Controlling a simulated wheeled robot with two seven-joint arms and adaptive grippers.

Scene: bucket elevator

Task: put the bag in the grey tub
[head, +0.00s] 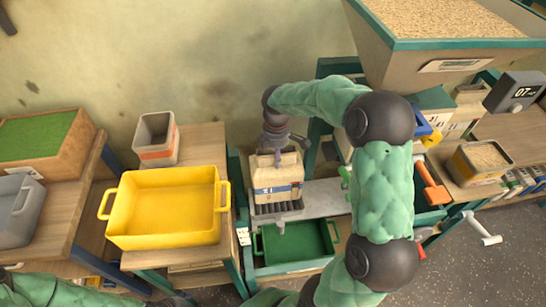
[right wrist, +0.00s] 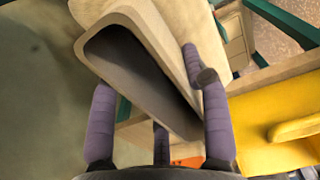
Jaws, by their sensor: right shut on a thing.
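The bag (head: 277,178) is a beige paper bag with a printed label band, upright near the middle of the head view. My right gripper (head: 277,155) reaches it from above and is shut on its upper part. The grey tub (head: 18,212) is on the wooden table at the far left, partly cut off. My left gripper is not in view.
A yellow tray (head: 165,207) lies between the bag and the grey tub. A small grey bin with an orange band (head: 157,140) stands behind it. A green tray (head: 292,242) is below the grate. A grain hopper (head: 440,45) overhangs at upper right.

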